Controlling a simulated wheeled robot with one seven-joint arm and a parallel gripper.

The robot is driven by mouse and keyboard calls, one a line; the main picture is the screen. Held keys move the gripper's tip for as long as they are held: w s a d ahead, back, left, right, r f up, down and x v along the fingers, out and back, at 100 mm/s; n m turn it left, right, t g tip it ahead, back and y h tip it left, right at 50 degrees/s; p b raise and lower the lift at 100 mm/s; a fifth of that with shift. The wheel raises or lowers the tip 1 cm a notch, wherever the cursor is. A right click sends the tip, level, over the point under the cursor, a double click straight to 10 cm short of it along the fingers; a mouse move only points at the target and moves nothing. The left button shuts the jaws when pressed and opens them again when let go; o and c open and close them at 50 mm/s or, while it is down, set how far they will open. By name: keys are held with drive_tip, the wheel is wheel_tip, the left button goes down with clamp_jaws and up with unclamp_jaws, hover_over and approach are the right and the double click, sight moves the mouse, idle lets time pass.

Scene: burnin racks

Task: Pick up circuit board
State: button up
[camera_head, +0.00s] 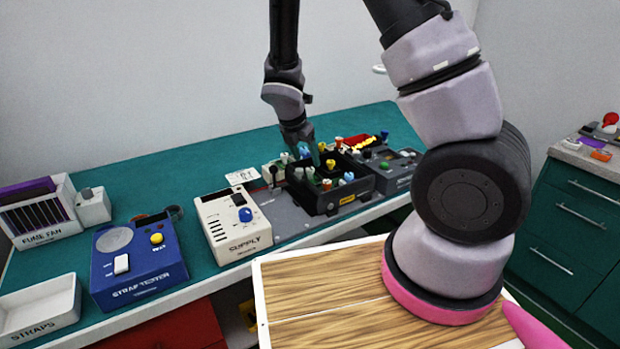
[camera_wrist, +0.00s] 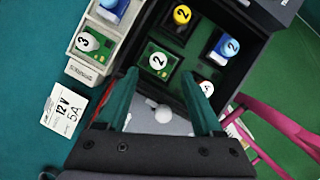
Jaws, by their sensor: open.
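Several small circuit boards with numbered knobs show in the wrist view. A green board with a white "2" knob (camera_wrist: 158,72) sits in a compartment of the black rack (camera_wrist: 262,18), just ahead of and between my fingertips. Others in that rack carry a yellow "2" knob (camera_wrist: 182,15) and a blue "2" knob (camera_wrist: 228,48). A board with a white "3" knob (camera_wrist: 88,42) sits in the pale tray at the left. My gripper (camera_wrist: 160,75) is open and empty, its green fingers apart. In the head view my gripper (camera_head: 304,150) is over the black rack (camera_head: 325,203).
The supply box (camera_head: 233,225), blue strap tester (camera_head: 135,265), fume fan (camera_head: 40,212) and straps tray (camera_head: 38,310) line the bench to the left. A dark device (camera_head: 392,165) stands right of the rack. A "12V 5A" card (camera_wrist: 64,106) lies by the pale tray. The back bench is clear.

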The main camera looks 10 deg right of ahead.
sight(310, 168)
drive_tip(key=shift+x, duration=2.65)
drive_tip(key=shift+w+r, duration=0.1)
drive_tip(key=shift+w, duration=0.1)
clamp_jaws()
